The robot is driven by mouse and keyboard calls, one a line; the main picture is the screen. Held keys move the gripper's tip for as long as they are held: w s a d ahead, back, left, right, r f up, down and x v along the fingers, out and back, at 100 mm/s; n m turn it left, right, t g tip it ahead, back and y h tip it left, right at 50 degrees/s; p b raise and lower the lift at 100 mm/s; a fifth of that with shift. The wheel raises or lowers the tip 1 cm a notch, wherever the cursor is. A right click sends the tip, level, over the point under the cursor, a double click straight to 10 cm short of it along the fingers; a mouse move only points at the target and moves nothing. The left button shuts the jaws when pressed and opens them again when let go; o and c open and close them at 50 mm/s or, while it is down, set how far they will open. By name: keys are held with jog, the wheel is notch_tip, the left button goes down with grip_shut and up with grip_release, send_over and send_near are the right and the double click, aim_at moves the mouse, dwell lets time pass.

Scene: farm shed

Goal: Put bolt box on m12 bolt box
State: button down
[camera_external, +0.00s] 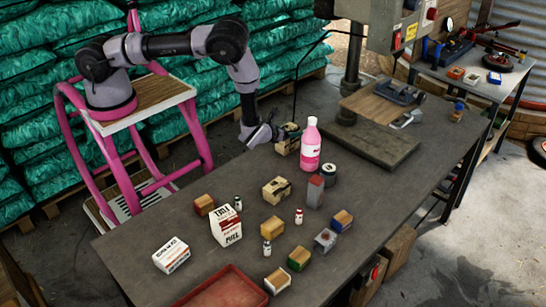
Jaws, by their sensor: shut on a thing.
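My gripper (282,131) is at the back edge of the workbench, left of the pink bottle. It is shut on a small tan box with a dark top (287,147), which I take for the bolt box. The fingers are small and partly hidden; I cannot tell whether the box touches the bench. A tan cardboard box with dark markings (277,190) sits on the bench in front of it, and may be the m12 bolt box. Its label is too small to read. The two boxes are apart.
A pink bottle (310,147), a dark round tin (328,174) and a grey-red block (314,191) stand close by. A milk carton (227,226), several small boxes and a red tray (222,291) are nearer the front. A drill press base (365,139) stands right.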

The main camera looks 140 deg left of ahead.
grip_release()
jog(key=shift+d+r, duration=0.2)
jog(key=v, duration=1.2)
jog(key=w+d+r+n+g+h, duration=0.1)
jog(key=d+r+n, duration=0.3)
jog(key=r, duration=0.9)
jog(key=w+d+r+n+g, duration=0.15)
jog(key=d+r+n, duration=0.35)
jog(key=r, duration=0.9)
jog(key=s+d+r+n+t+h, duration=0.1)
jog(key=s+d+r+t+h, duration=0.2)
jog(key=d+r, duration=0.4)
jog(key=s+d+r+n+t+h, duration=0.2)
jog(key=d+r, duration=0.5)
jog(key=d, duration=0.6)
jog(key=s+d+r+n+t+h, duration=0.1)
jog(key=s+d+r+t+h, duration=0.3)
jog(key=d, duration=0.7)
jog(key=shift+s+d+r+n+t+h, duration=0.1)
jog(key=shift+s+r+n+t+h, duration=0.2)
jog(key=shift+s+r, duration=0.35)
jog(key=shift+s+d+r+n+t+h, duration=0.1)
jog(key=shift+s+r+h, duration=0.3)
jog(key=shift+r, duration=0.45)
